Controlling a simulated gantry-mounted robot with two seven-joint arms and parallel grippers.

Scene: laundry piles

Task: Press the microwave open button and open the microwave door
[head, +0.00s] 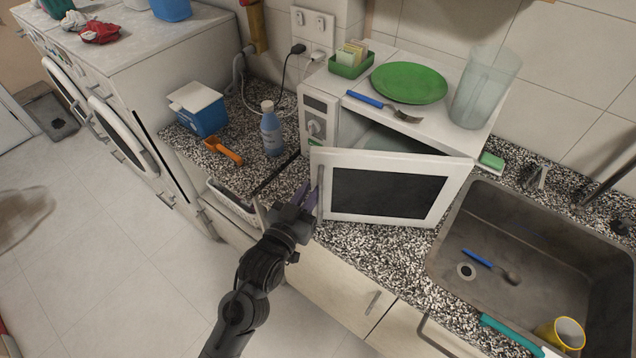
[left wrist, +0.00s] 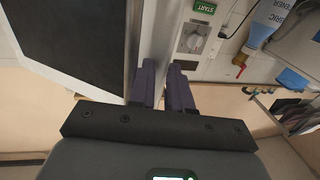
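The white microwave (head: 318,108) stands on the counter with its door (head: 330,160) swung part way open, so part of the inside shows. The door has a dark window and a handle (head: 320,188) at its left edge. The control panel has a dial, and the left wrist view shows a green START button (left wrist: 204,7). My left gripper (head: 303,196) is at the door's left edge, close to the handle. In the left wrist view its purple fingers (left wrist: 163,84) stand slightly apart beside the door's edge; contact is unclear. My right gripper is not in view.
A green plate (head: 408,83), a fork (head: 385,106), a clear container (head: 486,88) and a green sponge box (head: 350,66) sit on the microwave. A blue bottle (head: 271,130) and orange scoop (head: 222,150) are left of it. The sink (head: 520,235) is right of the door.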

